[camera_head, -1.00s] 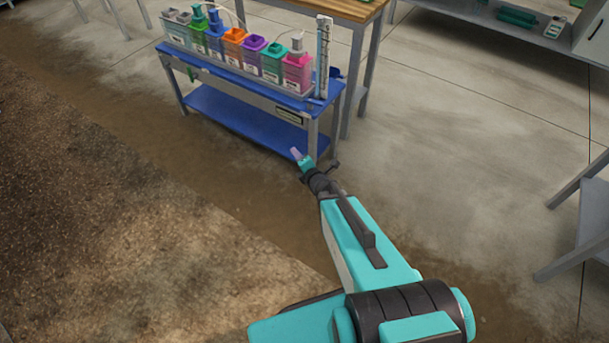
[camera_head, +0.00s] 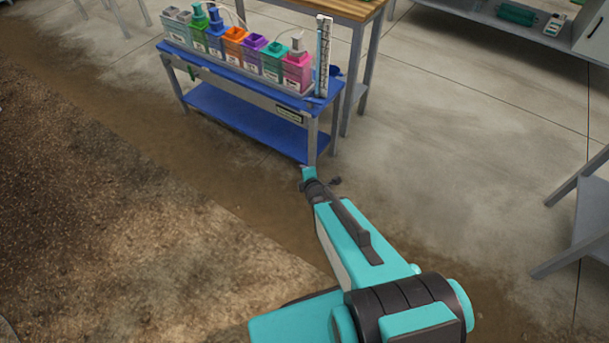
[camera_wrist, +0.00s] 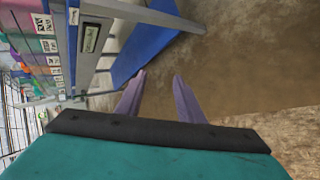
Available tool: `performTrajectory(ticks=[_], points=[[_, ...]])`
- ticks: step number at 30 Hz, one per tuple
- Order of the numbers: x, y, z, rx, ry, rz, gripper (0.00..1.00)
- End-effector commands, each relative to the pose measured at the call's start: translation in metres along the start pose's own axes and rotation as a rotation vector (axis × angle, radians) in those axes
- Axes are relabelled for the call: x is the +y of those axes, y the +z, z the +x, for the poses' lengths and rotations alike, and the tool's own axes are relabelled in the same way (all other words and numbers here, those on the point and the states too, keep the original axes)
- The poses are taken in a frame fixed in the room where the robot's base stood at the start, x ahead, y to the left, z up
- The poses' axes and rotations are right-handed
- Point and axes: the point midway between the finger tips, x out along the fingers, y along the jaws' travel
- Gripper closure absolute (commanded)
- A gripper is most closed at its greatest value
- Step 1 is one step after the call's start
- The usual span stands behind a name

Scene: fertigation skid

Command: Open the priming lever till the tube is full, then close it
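The blue-topped skid bench (camera_head: 250,84) stands ahead of my arm with a row of coloured containers on it. A clear upright tube with a scale (camera_head: 323,58) stands at the bench's right end. A small dark blue part (camera_head: 336,71), possibly the priming lever, shows beside the tube; its setting is too small to tell. My gripper (camera_head: 306,170) is in front of the bench's right leg, low and apart from the bench top. In the wrist view my gripper's two purple fingers (camera_wrist: 158,92) are spread apart with nothing between them.
The containers include a pink one (camera_head: 296,72) nearest the tube. A wooden-topped table (camera_head: 340,8) stands behind the bench. A grey-legged stand (camera_head: 580,220) is at the right. Brown soil and bare concrete floor lie open around my arm.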

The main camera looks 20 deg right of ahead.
Motion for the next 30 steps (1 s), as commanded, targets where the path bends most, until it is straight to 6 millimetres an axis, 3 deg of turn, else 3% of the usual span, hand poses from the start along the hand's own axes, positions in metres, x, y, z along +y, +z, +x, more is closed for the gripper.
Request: performTrajectory(ticks=[2, 3, 8, 13, 20, 30], points=[[0.000, 0.000, 0.000, 0.000, 0.000, -0.001, 0.66], [0.000, 0.000, 0.000, 0.000, 0.000, -0.001, 0.72], [-0.005, 0.002, -0.001, -0.009, -0.018, 0.021, 0.73], [-0.029, 0.007, -0.005, -0.052, -0.094, 0.121, 0.73], [-0.093, 0.016, -0.026, -0.181, -0.296, 0.383, 0.73], [-0.198, 0.009, -0.093, -0.467, -0.636, 0.805, 0.73]])
